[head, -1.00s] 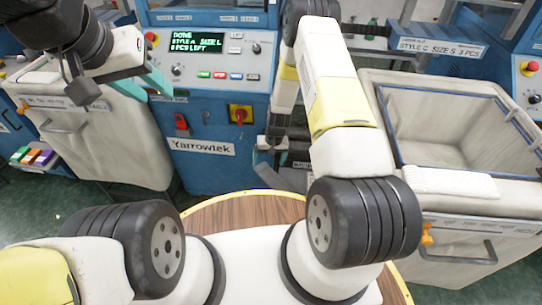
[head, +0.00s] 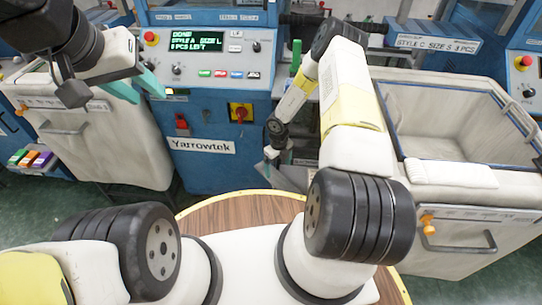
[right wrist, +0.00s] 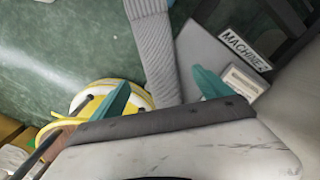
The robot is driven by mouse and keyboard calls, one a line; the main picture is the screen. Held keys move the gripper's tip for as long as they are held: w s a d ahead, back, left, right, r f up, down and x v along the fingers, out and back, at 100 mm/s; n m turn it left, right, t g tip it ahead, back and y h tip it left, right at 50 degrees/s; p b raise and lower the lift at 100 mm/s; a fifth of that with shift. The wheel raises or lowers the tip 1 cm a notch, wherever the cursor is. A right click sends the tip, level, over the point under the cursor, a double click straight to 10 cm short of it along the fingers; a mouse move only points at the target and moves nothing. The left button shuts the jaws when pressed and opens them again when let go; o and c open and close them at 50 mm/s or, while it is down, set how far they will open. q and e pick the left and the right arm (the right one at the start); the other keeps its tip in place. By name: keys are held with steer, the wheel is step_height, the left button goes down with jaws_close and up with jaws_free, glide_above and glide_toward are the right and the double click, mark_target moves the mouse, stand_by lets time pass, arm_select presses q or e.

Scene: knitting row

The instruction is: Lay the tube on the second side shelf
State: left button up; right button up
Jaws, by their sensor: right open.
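In the right wrist view a grey ribbed knitted tube (right wrist: 153,50) runs from the top edge down between the two teal fingers of my right gripper (right wrist: 160,92). The fingers are apart, one on each side of it; I cannot tell whether they touch it. A flat grey surface (right wrist: 205,62) with a MACHINE label lies beside it; I cannot tell which shelf this is. In the head view my right gripper (head: 276,158) is low in front of the gap right of the blue machine, and the tube cannot be made out there. My left gripper (head: 150,98) is open and empty at upper left.
The blue Yarrowtek machine (head: 205,165) stands in the middle. Small coloured boxes (head: 30,158) sit at far left. Green floor (head: 500,275) shows at lower right.

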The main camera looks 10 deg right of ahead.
mark_target(278, 179)
step_height(278, 179, down, 8)
steer(key=shift+s+d+r, duration=0.1)
steer(key=shift+r, duration=0.1)
steer(key=c, duration=1.6)
steer(key=shift+o, duration=0.2)
steer(key=shift+r, duration=0.15)
